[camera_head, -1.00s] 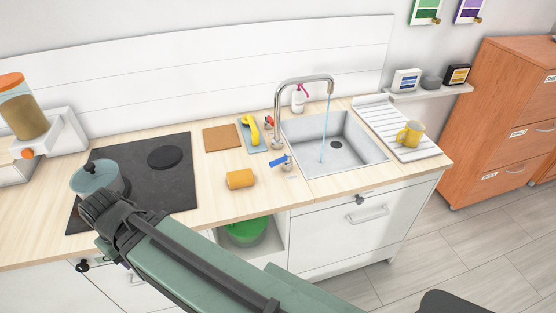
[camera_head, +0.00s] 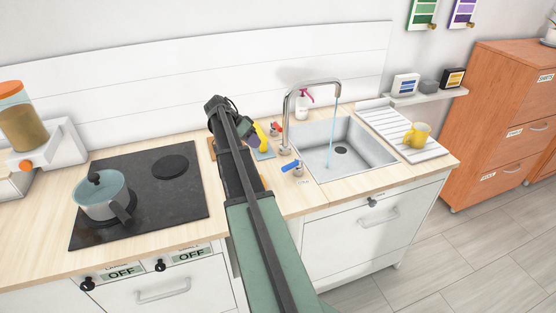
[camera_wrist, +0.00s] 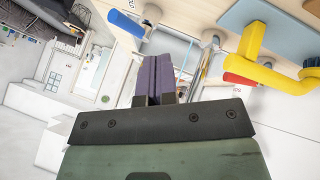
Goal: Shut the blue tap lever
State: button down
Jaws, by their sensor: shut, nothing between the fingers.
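The blue tap lever (camera_head: 291,166) sits on a small metal valve on the worktop, at the front left of the sink. It also shows in the wrist view (camera_wrist: 126,23), up and left of the fingers. My gripper (camera_wrist: 154,78) has its two purple fingers together and empty, apart from the lever. The curved metal tap (camera_head: 287,110) pours a thin stream of water (camera_head: 334,125) into the sink (camera_head: 372,152).
A red lever (camera_head: 277,127) stands near the tap's base. A spray bottle (camera_head: 303,105) stands behind the tap. A pot (camera_head: 102,196) is on the hob. A yellow mug (camera_head: 417,135) stands on the drainer.

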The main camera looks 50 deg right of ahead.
aim_at(291, 166)
jog(key=b+x, duration=0.2)
jog(key=x, duration=0.1)
jog(key=b+x, duration=0.6)
jog(key=x, duration=0.1)
jog(key=shift+w+a+f, duration=0.2)
jog(key=shift+a+f, duration=0.05)
jog(key=shift+f, duration=0.05)
jog(key=s, duration=0.1)
jog(key=s+r+p, duration=0.1)
jog(key=s, duration=0.1)
jog(key=shift+s+r, duration=0.25)
jog(key=shift+s, duration=0.05)
jog(key=shift+s+p, duration=0.2)
jog(key=shift+p, duration=0.1)
jog(key=shift+a, duration=0.2)
